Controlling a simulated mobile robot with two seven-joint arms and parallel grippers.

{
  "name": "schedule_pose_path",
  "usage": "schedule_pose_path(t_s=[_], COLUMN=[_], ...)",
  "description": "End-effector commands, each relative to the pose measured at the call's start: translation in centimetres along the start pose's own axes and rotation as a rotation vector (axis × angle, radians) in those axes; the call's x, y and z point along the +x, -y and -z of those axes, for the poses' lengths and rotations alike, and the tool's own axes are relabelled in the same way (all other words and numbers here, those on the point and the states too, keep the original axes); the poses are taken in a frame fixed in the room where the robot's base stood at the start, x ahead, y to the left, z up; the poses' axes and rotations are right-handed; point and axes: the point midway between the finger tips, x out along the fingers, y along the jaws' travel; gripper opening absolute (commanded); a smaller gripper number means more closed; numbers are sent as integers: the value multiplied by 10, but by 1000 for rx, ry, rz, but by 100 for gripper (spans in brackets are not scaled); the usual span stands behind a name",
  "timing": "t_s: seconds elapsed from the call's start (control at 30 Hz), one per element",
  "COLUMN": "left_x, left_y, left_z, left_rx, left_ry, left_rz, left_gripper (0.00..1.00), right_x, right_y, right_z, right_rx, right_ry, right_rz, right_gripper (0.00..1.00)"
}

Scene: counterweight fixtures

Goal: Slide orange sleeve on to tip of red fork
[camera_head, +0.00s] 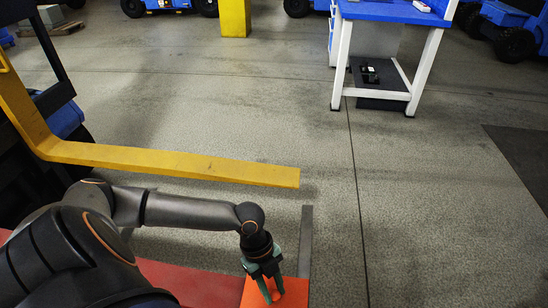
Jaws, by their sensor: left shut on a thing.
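The red fork (190,284) runs along the bottom of the head view from the left edge, partly hidden by my left arm. The orange sleeve (293,294) is at the bottom, at the fork's right end, and is cut off by the picture's edge. It meets the end of the red fork in the picture; I cannot tell whether it is around the tip or only against it. My left gripper (269,288), with teal fingers, points down at the sleeve's upper side and is shut on an orange part of it. My right gripper is not in view.
A yellow fork (190,163) reaches from the left above my left arm. A grey bar (305,238) stands out beyond the sleeve. A blue-topped workbench (392,12) is at the back right, a yellow post (235,18) at the back. The floor between is clear.

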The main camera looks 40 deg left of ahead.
Motion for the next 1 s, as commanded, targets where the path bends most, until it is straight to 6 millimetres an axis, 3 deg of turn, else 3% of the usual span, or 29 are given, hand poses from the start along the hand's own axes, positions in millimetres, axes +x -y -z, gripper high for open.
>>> schedule_pose_path(t_s=[0.63,0.67,0.93,1.0], left_x=[-10,-9,-9,-8], left_y=[-23,-22,-22,-22], left_z=[-21,-20,-20,-20], left_rx=[-1,0,0,0], left_ry=[1,-1,0,0], left_rz=[-1,0,0,0], left_gripper=[0,37,67,69], right_x=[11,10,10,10], right_y=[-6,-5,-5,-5], right_z=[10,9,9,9], right_rx=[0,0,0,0], right_ry=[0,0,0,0], right_rz=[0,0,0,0], right_gripper=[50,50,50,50])
